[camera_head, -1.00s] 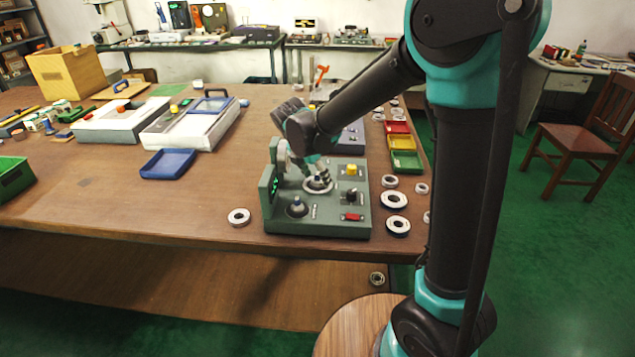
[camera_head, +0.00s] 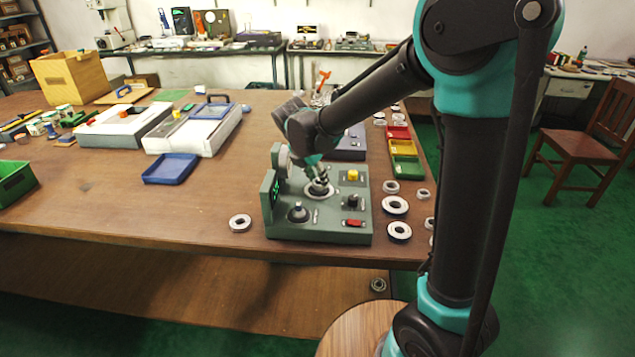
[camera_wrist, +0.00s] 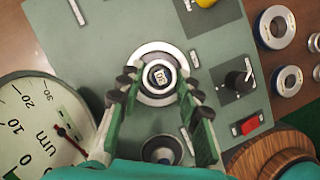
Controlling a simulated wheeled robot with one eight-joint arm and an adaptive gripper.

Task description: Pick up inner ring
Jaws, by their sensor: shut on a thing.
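The inner ring (camera_wrist: 158,53) is a pale metal ring around a dark centre post marked "30", on the grey-green gauge fixture (camera_wrist: 110,30). In the head view the fixture (camera_head: 335,232) stands near the table's front edge. My gripper (camera_wrist: 157,85) reaches down over the ring with its fingers on either side, shut on it. In the head view my gripper (camera_head: 319,182) partly hides the ring. Exact finger contact is hard to see.
The fixture bears a dial gauge (camera_wrist: 35,125), a black knob (camera_wrist: 238,80), a red switch (camera_wrist: 249,124) and a second round post (camera_wrist: 162,150). Several loose rings lie right of it, including one (camera_head: 395,205). A blue tray (camera_head: 170,168) lies left; bare table lies between.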

